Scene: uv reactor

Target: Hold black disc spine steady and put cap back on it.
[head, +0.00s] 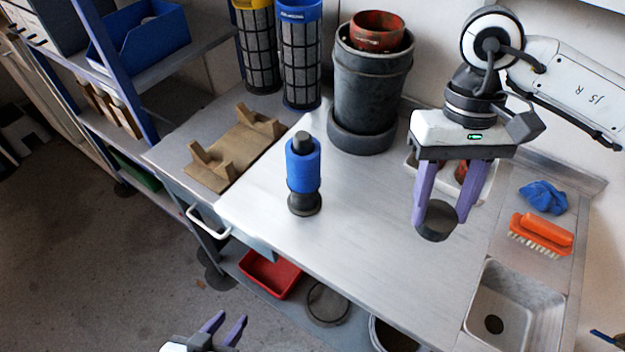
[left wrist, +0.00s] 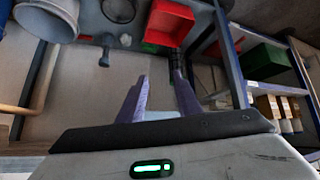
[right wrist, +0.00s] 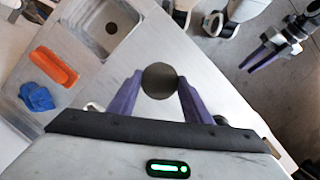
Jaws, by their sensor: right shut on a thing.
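The disc spine stands upright on the metal worktop, with a black base (head: 305,203), a blue cylinder (head: 303,166) around it and a dark top end (head: 302,142). My right gripper (head: 437,208) is shut on a round black cap (head: 437,222) and holds it above the worktop, well to the right of the spine. The cap also shows between the fingers in the right wrist view (right wrist: 159,81). My left gripper (head: 230,326) is low at the bottom of the head view, in front of the bench. Its fingers are apart and empty in the left wrist view (left wrist: 160,98).
A dark grey bucket (head: 368,95) and two mesh filters (head: 300,60) stand behind the spine. A wooden cradle (head: 232,150) lies to its left. An orange brush (head: 541,235), a blue cloth (head: 542,197) and a sink (head: 513,308) are at right. The worktop around the spine is clear.

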